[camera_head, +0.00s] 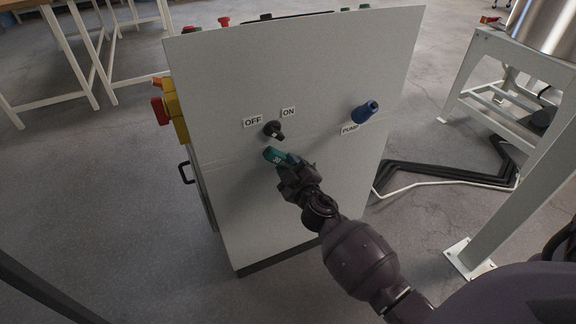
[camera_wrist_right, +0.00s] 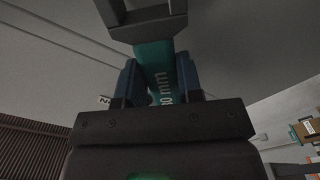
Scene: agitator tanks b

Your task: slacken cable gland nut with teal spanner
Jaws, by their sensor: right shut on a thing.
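My right gripper (camera_head: 284,163) is shut on the teal spanner (camera_head: 273,154), in front of the grey cabinet panel (camera_head: 300,70), just below the black OFF/ON knob (camera_head: 273,129). In the right wrist view the spanner's teal handle (camera_wrist_right: 156,62) lies between the blue finger pads, with "mm" lettering on it. A dark fork-shaped end (camera_wrist_right: 148,28) shows beyond the handle at the top. I cannot make out a cable gland nut for certain. A blue round fitting (camera_head: 366,112) above the PUMP label stands to the right of the gripper. My left gripper is not in view.
A yellow and red switch (camera_head: 170,111) and a black handle (camera_head: 185,172) are on the cabinet's left side. Black and white cables (camera_head: 440,172) lie on the floor at right, near a grey metal stand (camera_head: 540,175). Open floor is at left.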

